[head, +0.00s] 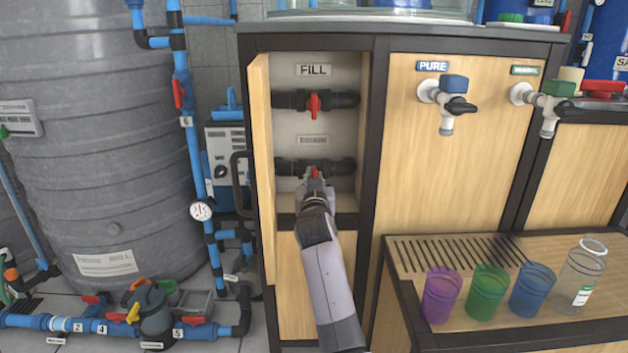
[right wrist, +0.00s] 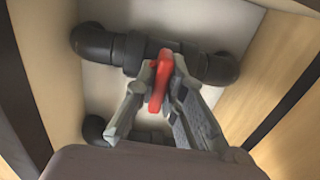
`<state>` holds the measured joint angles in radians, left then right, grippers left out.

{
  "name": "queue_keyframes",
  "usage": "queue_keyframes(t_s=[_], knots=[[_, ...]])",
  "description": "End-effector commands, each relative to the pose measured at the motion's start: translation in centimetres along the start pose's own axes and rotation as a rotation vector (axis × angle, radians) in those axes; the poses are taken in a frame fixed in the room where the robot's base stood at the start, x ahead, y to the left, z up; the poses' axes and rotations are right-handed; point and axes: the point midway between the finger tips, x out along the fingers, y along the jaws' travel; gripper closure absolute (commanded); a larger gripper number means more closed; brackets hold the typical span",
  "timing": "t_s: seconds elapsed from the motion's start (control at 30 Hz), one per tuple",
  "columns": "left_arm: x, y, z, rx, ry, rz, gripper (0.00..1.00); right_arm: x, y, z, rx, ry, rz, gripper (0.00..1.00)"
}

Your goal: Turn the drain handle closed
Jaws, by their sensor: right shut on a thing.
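In the right wrist view the red handle (right wrist: 160,82) stands in front of the black pipe (right wrist: 120,50). My right gripper (head: 315,180) reaches into the cabinet and is shut on the red handle, with one finger on each side of it in the right wrist view (right wrist: 160,85). The gripper hides part of the handle in the head view. My left gripper is not in view.
A second red handle (head: 313,104) is on the upper pipe under the FILL label (head: 314,70). The open cabinet door (head: 262,160) stands at the left of the opening. Cups, including a purple one (head: 441,294), stand on the counter at right.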

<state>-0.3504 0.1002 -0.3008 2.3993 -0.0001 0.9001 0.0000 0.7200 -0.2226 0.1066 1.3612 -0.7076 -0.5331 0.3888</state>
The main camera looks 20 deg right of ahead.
Motion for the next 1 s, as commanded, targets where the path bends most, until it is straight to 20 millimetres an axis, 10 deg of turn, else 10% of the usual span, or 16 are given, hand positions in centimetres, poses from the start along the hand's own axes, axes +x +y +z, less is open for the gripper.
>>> queue_keyframes(t_s=[0.3, 0.63, 1.0], knots=[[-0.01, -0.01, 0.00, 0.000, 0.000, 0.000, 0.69, -0.02, -0.06, 0.16, 0.006, -0.004, -0.001, 1.00], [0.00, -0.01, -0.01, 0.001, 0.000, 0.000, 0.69, -0.01, -0.03, 0.06, 0.004, -0.001, -0.001, 0.69], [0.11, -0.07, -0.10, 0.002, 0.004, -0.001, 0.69, 0.02, 0.00, -0.79, 0.004, 0.003, 0.000, 0.69]])
